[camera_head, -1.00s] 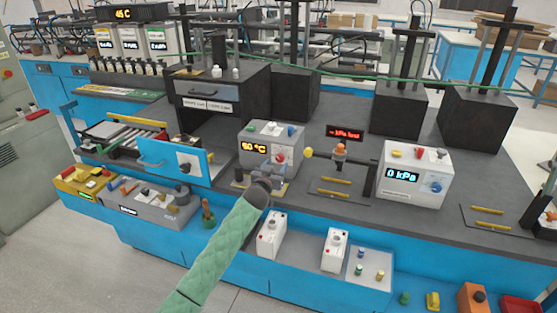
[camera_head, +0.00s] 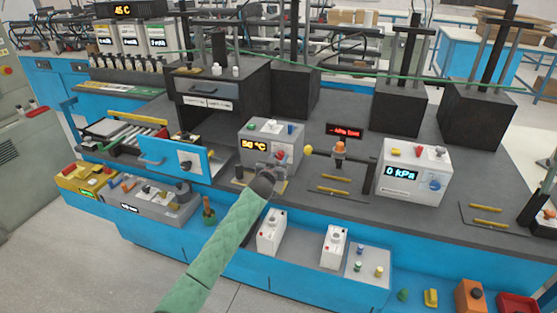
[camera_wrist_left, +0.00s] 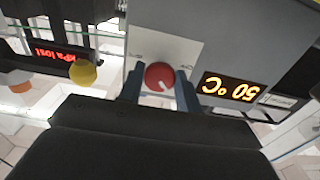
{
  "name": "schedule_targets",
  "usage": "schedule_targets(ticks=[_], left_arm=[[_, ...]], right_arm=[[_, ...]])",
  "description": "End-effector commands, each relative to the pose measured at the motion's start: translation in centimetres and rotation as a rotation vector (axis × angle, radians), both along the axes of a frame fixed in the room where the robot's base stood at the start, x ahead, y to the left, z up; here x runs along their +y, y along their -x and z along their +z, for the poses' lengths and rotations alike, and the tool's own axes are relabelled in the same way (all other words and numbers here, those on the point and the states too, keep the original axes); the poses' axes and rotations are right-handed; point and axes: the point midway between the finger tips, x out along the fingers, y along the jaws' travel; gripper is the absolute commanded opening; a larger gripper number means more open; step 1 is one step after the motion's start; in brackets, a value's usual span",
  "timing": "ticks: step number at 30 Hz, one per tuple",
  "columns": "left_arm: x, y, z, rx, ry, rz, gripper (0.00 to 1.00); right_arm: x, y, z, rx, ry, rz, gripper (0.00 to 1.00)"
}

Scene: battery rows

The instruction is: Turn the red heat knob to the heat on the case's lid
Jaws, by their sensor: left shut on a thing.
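The red heat knob (camera_head: 281,156) sits on the front of a grey control box (camera_head: 258,133) whose display reads 50 °C. My left gripper (camera_head: 279,168) reaches up to the knob from below. In the left wrist view the red knob (camera_wrist_left: 159,76) lies between the two fingers of my left gripper (camera_wrist_left: 158,88), which are shut on it. A pale mark shows on the knob's face, and a white scale plate lies behind it. The display (camera_wrist_left: 228,88) appears upside down there. The case's lid with the heat value cannot be made out for sure. My right gripper is not in view.
A yellow ball-ended handle (camera_head: 309,150) is just right of the knob. A box reading 0 kPa (camera_head: 414,172) stands farther right. A blue panel (camera_head: 174,158) stands to the left. White boxes (camera_head: 271,232) sit below on the front ledge.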

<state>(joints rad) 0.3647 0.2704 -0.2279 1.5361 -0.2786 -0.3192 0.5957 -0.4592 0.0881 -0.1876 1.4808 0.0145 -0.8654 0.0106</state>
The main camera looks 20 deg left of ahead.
Motion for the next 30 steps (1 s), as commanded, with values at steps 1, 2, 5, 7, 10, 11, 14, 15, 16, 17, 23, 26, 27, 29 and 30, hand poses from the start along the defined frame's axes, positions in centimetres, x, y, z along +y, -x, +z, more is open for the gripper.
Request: schedule_targets(ticks=[1,2,5,7,10,11,14,15,16,17,23,26,27,29,30], left_arm=[[0.0,0.0,0.0,0.000,-0.002,0.000,0.11],[0.0,0.0,0.0,0.000,-0.004,0.000,0.11],[0.0,0.0,0.0,-0.001,-0.020,0.000,0.11],[0.0,0.0,0.0,-0.001,-0.042,0.000,0.11],[0.0,0.0,-0.1,-0.003,-0.089,-0.001,0.11],[0.0,0.0,-0.1,-0.004,-0.106,-0.001,0.11],[0.1,0.0,-0.1,-0.006,-0.177,-0.001,0.11],[0.1,0.0,-0.1,-0.008,-0.208,0.000,0.11],[0.1,0.0,-0.1,-0.009,-0.233,0.000,0.11],[0.1,0.0,0.0,-0.010,-0.259,0.000,0.11],[0.1,0.0,0.0,-0.015,-0.431,0.000,0.11],[0.2,0.0,0.0,-0.017,-0.512,0.000,0.11],[0.1,0.0,0.0,-0.019,-0.542,0.000,0.11],[0.1,0.0,0.1,-0.021,-0.583,-0.001,0.11],[0.1,0.0,0.1,-0.022,-0.610,-0.001,0.11]], right_arm=[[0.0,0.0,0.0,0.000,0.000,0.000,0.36],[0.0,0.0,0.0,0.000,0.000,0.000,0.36],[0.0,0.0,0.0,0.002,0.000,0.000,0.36],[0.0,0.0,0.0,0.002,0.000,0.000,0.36],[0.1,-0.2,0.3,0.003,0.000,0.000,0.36],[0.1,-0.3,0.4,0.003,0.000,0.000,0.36],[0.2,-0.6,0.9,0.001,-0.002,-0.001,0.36],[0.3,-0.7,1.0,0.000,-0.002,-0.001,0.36],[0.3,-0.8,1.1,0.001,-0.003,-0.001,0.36],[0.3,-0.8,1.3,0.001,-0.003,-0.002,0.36],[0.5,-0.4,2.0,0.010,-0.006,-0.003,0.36],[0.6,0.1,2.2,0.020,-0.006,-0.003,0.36],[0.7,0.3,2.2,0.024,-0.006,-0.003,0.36],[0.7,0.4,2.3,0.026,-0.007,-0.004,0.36],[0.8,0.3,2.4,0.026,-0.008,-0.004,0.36]])
